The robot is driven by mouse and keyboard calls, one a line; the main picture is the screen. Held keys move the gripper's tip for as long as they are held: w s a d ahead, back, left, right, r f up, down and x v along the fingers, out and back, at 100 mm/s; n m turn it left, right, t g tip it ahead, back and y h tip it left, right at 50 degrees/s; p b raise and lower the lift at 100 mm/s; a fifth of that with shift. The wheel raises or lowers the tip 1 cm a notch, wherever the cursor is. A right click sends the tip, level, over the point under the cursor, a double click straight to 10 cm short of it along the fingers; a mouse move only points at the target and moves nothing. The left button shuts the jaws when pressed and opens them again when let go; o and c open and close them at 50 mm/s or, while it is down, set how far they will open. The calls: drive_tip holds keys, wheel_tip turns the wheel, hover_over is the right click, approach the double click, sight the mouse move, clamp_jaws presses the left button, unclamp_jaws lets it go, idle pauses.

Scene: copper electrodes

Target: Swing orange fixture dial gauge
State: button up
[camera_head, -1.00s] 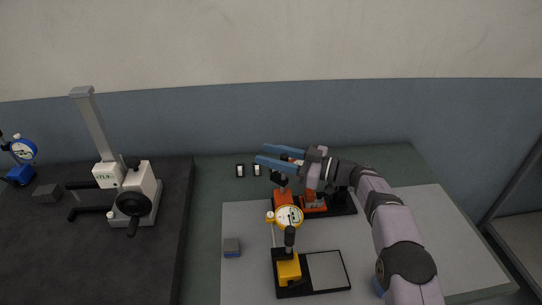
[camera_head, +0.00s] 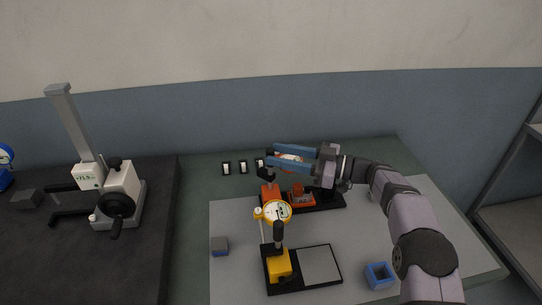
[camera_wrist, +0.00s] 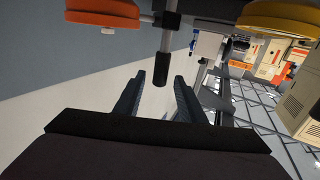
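The orange fixture (camera_head: 270,192) stands at the back of the grey mat, on a black base, with an orange block beside its post. Its dial gauge (camera_head: 291,157) shows partly between my gripper's fingers. In the wrist view an orange round gauge (camera_wrist: 103,12) is at the top left. My gripper (camera_head: 270,157) reaches in from the right with its two blue fingers apart. In the wrist view the gripper (camera_wrist: 160,77) is open, and a dark rod (camera_wrist: 162,62) lies in line with the gap. I cannot tell whether the fingers touch it.
A yellow fixture with a dial gauge (camera_head: 276,211) stands just in front of the orange one. A white stand (camera_head: 118,193) is on the dark table at left.

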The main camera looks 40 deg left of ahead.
drive_tip(key=shift+d, duration=0.2)
drive_tip(key=shift+c, duration=0.3)
drive_tip(key=shift+w, duration=0.1)
drive_tip(key=c, duration=0.5)
drive_tip(key=w+d+r+t+p, duration=0.1)
drive_tip(key=w+d+r, duration=0.1)
drive_tip(key=w+d, duration=0.1)
drive_tip(key=w+d+r+m+t, duration=0.1)
drive_tip(key=w+d+r, duration=0.2)
drive_tip(key=shift+d+r+y+p, duration=0.15)
drive_tip(key=shift+y+p, duration=0.15)
drive_tip(key=shift+p, duration=0.05)
clamp_jaws()
drive_tip(key=w+d+f+m+t+p, duration=0.15)
drive_tip(key=d+f+m+t, duration=0.3)
drive_tip(key=d+m, duration=0.45)
drive_tip(key=s+d+f+m+t, duration=0.3)
drive_tip(key=s+f+m, duration=0.2)
drive_tip(key=m, duration=0.9)
wheel_tip(320, 180, down, 3)
drive_tip(key=shift+s+d+m+t, duration=0.15)
drive_tip(key=shift+d+m+t, duration=0.1)
drive_tip(key=shift+m+t, duration=0.1)
